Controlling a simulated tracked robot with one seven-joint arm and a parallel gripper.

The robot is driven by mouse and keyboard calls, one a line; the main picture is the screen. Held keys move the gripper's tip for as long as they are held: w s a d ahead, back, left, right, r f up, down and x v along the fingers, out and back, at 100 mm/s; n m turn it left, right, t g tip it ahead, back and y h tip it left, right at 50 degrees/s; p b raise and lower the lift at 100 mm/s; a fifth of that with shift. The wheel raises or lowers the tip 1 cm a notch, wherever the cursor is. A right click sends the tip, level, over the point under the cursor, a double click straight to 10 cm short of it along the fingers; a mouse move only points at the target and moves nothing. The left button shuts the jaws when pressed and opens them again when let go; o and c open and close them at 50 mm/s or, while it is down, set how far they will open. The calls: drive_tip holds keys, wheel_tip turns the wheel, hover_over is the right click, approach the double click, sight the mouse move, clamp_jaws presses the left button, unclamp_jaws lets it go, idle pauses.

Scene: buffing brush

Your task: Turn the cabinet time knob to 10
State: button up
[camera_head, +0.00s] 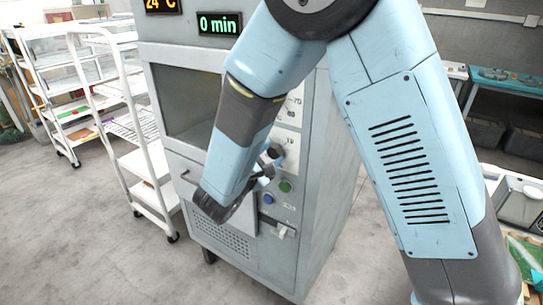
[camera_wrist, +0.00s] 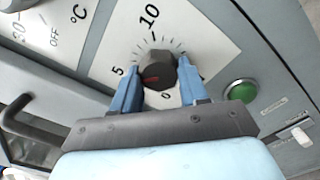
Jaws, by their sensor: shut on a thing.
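The time knob (camera_wrist: 158,72) is dark, with a red mark on its face. It sits on a white dial plate (camera_wrist: 112,36) printed 0, 5 and 10. The red mark lies on the lower-left part of the knob face; the exact value is hard to read. The 10 is above the knob, the 5 to its left and the 0 below. My gripper (camera_wrist: 160,83) has its blue fingers on both sides of the knob and is shut on it. In the head view my arm partly covers the knob area of the cabinet (camera_head: 320,200). The green display (camera_head: 218,24) reads 0 min.
A green button (camera_wrist: 240,91) is right of my fingers, and a white switch (camera_wrist: 300,136) lies beyond it. A °C dial is at upper left. A dark handle (camera_wrist: 28,125) is at left. A white rack cart (camera_head: 150,165) stands left of the cabinet.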

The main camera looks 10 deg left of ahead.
drive_tip(key=m, duration=0.4)
drive_tip(key=shift+s+f+m, duration=0.1)
drive_tip(key=shift+f+m, duration=0.05)
drive_tip(key=shift+m, duration=0.15)
drive_tip(key=m, duration=0.4)
drive_tip(key=shift+m, duration=0.3)
drive_tip(key=m, duration=0.4)
drive_tip(key=shift+m, duration=2.3)
drive_tip(key=shift+r, duration=0.2)
drive_tip(key=o, duration=1.1)
drive_tip(key=shift+c, duration=0.2)
